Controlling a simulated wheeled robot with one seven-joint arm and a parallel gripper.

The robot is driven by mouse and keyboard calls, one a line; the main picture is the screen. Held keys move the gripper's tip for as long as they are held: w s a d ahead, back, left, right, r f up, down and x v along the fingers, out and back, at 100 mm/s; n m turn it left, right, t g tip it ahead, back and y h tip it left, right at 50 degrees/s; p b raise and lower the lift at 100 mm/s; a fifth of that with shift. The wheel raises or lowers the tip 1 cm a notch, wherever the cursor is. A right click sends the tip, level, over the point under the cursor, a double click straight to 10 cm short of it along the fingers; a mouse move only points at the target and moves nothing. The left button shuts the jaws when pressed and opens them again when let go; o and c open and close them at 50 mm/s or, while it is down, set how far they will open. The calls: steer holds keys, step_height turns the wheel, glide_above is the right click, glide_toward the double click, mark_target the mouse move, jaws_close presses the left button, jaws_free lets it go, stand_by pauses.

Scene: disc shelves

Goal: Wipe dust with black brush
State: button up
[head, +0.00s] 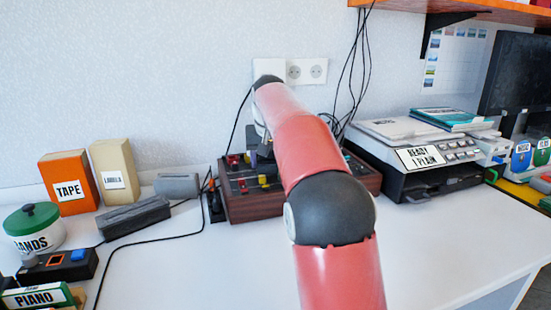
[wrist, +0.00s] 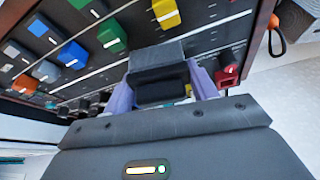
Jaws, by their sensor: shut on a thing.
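The black brush (wrist: 158,70) shows in the wrist view as a dark block between the two pale purple fingers of my gripper (wrist: 162,88). My gripper is shut on it. The brush is in front of a dark control panel (wrist: 85,20) with coloured sliders; I cannot tell whether it touches the panel. In the head view my gripper (head: 260,143) is over the wooden-sided panel (head: 250,206), and my red arm hides much of both. No dust can be made out in either view.
A printer (head: 420,150) marked READY 1 PLAIN stands to the right. At left are an orange TAPE box (head: 67,182), a tan LABELS box (head: 115,172), a dark grey case (head: 133,218) and a green-lidded tin (head: 34,228). Black cables hang behind the panel.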

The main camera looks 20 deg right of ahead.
steer(key=shift+a, duration=2.5)
steer(key=shift+r, duration=0.1)
step_height(320, 180, up, 6)
steer(key=shift+d+r, duration=0.1)
steer(key=shift+r, duration=0.05)
steer(key=shift+r, duration=1.35)
steer(key=shift+f, duration=0.1)
steer(key=shift+f, duration=2.95)
steer(key=shift+f+b, duration=0.6)
steer(key=shift+b, duration=0.1)
